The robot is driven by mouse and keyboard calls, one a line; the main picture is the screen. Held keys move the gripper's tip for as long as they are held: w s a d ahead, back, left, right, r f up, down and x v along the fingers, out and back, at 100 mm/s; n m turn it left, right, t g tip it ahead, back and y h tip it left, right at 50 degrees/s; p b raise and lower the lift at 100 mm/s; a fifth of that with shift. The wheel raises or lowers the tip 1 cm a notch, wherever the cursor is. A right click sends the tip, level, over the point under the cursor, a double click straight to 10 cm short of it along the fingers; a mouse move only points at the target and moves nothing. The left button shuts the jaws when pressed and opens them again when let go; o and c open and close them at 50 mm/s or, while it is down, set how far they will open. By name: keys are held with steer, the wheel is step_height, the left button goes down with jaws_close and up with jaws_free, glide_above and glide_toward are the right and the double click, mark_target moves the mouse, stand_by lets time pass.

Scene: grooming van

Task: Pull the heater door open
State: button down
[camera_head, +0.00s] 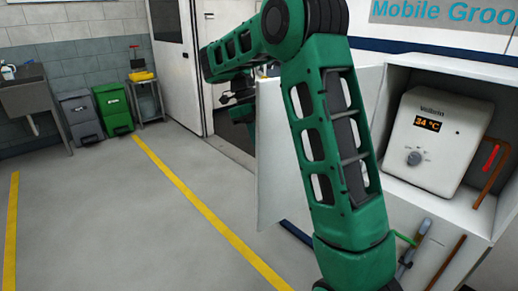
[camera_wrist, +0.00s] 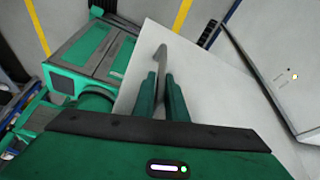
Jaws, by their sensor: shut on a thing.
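The heater door (camera_head: 275,160) is a plain white panel swung out from the front of the heater cabinet (camera_head: 416,72). My arm crosses in front of it and hides its middle. In the wrist view the door (camera_wrist: 205,62) lies beneath my gripper, with a thin grey handle (camera_wrist: 160,54) standing out from it. My gripper (camera_wrist: 161,76) is shut on this handle, one green finger on each side. The white heater (camera_head: 430,135) shows inside the open cabinet, with an orange "34 °C" display and a knob.
Pipes (camera_head: 445,262) run below the cabinet at the right. A grey bin (camera_head: 80,117), a green bin (camera_head: 114,108), a small trolley (camera_head: 149,100) and a sink (camera_head: 32,95) stand along the back left wall. The grey floor at the left, with yellow lines, is clear.

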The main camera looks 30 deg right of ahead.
steer(key=shift+d+r, duration=0.15)
steer(key=c, duration=1.8)
jaws_free()
steer(key=shift+v, duration=5.35)
